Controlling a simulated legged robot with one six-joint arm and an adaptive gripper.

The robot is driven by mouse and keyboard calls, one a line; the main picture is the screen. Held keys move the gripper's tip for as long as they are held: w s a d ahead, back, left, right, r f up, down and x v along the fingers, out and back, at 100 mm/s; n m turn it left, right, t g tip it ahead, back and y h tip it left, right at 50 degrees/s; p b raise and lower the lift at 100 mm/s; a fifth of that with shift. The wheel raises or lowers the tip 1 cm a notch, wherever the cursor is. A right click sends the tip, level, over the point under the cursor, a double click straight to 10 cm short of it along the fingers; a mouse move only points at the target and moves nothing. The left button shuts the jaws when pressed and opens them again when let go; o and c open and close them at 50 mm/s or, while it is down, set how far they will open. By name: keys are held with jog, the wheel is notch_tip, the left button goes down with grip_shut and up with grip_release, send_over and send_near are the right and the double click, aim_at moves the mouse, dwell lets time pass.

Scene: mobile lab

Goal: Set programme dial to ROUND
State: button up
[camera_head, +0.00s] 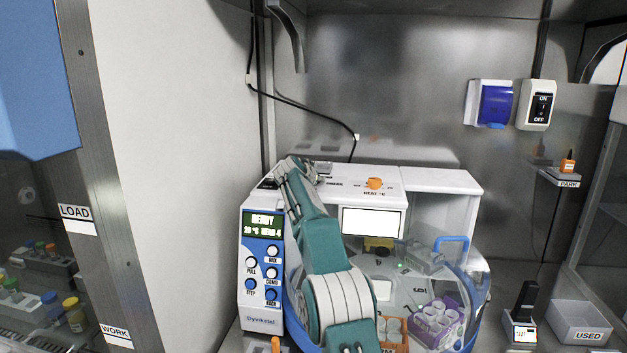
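The white benchtop machine (433,180) stands against the back wall. An orange knob (375,183) sits on its top panel, above small lettering that seems to read HEAT. More lettering to its left is partly hidden by my arm. My teal arm rises across the machine's front, and my gripper (312,170) is over the left part of the top panel. Its fingers are too small and covered to tell open from shut. A programme dial and the word ROUND cannot be made out; that area is behind my gripper. The display (263,224) on the blue panel shows READY.
A clear-lidded chamber with a blue handle (452,240) and a purple tube rack (436,322) is right of my arm. Round buttons (272,261) are on the left front panel. A USED bin (580,322) stands at right. An ON/OFF switch (541,107) is on the wall.

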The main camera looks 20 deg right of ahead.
jog(key=shift+f+m+g+h, duration=0.4)
jog(key=shift+m+g+h, duration=0.1)
jog(key=shift+m+g, duration=0.15)
dwell(0.6)
jog(key=o, duration=1.2)
jog(key=shift+w+a, duration=0.1)
jog(key=shift+c, duration=0.2)
jog(key=shift+r, duration=0.15)
jog(key=shift+r, duration=0.15)
jog(key=shift+n+t+y, duration=0.3)
jog(key=shift+n+t, duration=0.05)
jog(key=shift+r+n+t+y, duration=0.1)
jog(key=shift+n+t+y, duration=1.3)
jog(key=shift+n+y, duration=0.55)
jog(key=shift+d+n+t+y, duration=0.2)
jog(key=shift+n+t+y, duration=0.2)
jog(key=shift+n+y, duration=1.75)
